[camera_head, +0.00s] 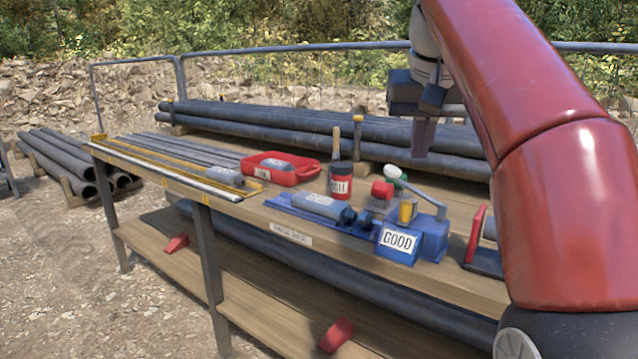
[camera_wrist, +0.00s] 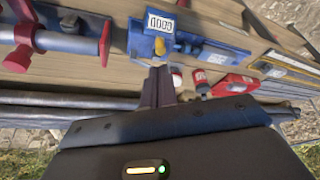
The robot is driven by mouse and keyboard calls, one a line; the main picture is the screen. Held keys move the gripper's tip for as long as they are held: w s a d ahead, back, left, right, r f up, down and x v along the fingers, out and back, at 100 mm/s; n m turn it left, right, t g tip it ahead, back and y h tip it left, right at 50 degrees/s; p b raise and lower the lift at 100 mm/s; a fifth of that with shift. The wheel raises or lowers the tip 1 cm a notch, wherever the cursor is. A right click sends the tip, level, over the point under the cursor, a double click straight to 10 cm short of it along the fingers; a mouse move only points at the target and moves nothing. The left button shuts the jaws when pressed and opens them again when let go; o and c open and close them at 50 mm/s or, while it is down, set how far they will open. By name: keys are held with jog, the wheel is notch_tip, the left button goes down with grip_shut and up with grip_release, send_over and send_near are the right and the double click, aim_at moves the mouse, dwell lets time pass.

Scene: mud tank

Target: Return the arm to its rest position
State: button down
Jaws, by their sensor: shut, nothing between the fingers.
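My gripper (camera_head: 422,152) is shut and empty, hanging from my raised red arm above the back right part of the workbench. Its closed fingers (camera_wrist: 158,72) point toward the bench in the wrist view. The fingers look apart from everything on the bench. My arm hides part of the bench's right side.
A red tray (camera_head: 305,176) and a dark can with a brush (camera_head: 340,178) stand on the bench (camera_head: 250,217). A red clamp (camera_head: 476,236) stands at right. Stacked pipes (camera_head: 290,121) and a railing (camera_head: 275,48) lie behind. The air above the bench's left half is free.

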jog(key=s+f, duration=0.7)
jog(key=f, duration=0.3)
jog(key=s+f, duration=0.7)
jog(key=f, duration=0.4)
jog(key=s+f+n+t, duration=0.1)
jog(key=s+f, duration=0.5)
jog(key=f, duration=0.4)
jog(key=shift+s+d+f, duration=0.15)
jog(key=shift+s+f, duration=0.2)
jog(key=shift+s, duration=0.05)
